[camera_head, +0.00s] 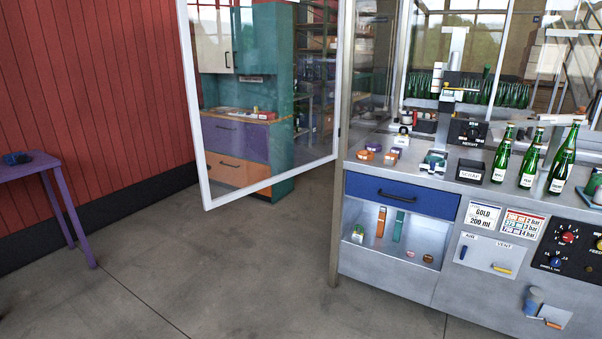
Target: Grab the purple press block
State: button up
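A small purple block (397,151) sits on the steel counter of the machine, near its left end. It is tiny in the view, and I cannot tell its exact shape. My gripper does not show in this view.
A glass door (262,100) with a white frame stands open left of the counter. A press stand (440,110) rises right of the blocks. Green bottles (528,162) stand farther right. A blue drawer (400,194) is below the counter. The floor in front is clear.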

aim_at(396, 149)
jog(key=i+z, duration=0.2)
jog(key=i, duration=0.35)
jog(key=i+j+z, duration=0.15)
jog(key=i, duration=0.35)
jog(key=i+j+z, duration=0.2)
jog(key=i, duration=0.3)
jog(key=i+j+z, duration=0.15)
jog(key=i+j, duration=0.2)
jog(key=i, duration=0.15)
